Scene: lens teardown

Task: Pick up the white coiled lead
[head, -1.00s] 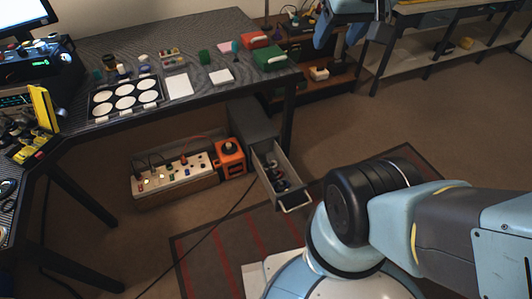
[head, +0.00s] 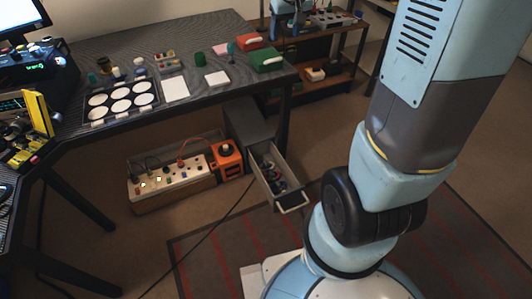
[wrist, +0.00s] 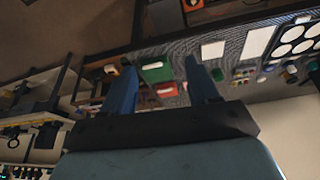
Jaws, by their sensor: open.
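I cannot pick out the white coiled lead for sure in either view. A small pale item (head: 315,74) lies on the middle shelf of the wooden rack, too small to tell its shape. The open drawer (head: 292,200) under the desk holds dark, tangled things. My gripper (wrist: 160,66) is open in the wrist view, with two blue fingers spread and nothing between them. The desk and rack lie beyond the fingers.
The desk (head: 120,50) carries a black tray of white discs (head: 83,121), white pads, a green box (head: 267,60) and a red box (head: 249,41). A power strip (head: 170,183) and orange box (head: 228,160) stand below.

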